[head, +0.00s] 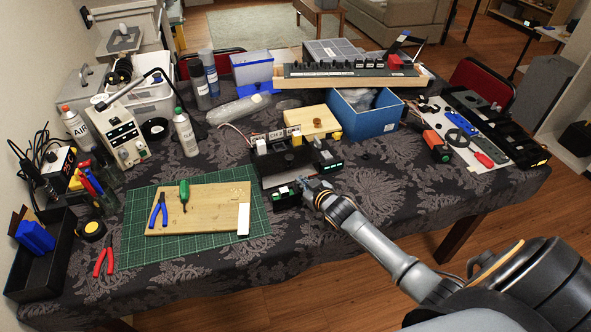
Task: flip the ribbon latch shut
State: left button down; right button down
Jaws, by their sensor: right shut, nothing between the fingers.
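A black device (290,160) with a grey inner panel stands near the middle of the table. A small white and green part (285,192) sits at its front edge. The ribbon latch is too small to make out for sure, and I cannot tell how it is set. My right gripper (309,185) is at the device's front right corner, close to that part. It is shut and empty; whether it touches the device cannot be told. My left gripper is not in view.
Left of the device, a green cutting mat (135,225) holds a wooden board (205,222) with blue pliers (158,210) and a green screwdriver (184,193). Behind stand a blue box (365,122) and a wooden block (320,128). The cloth right of my gripper is mostly clear.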

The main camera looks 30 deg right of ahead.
jog(key=shift+s+f, duration=0.35)
dwell(0.7)
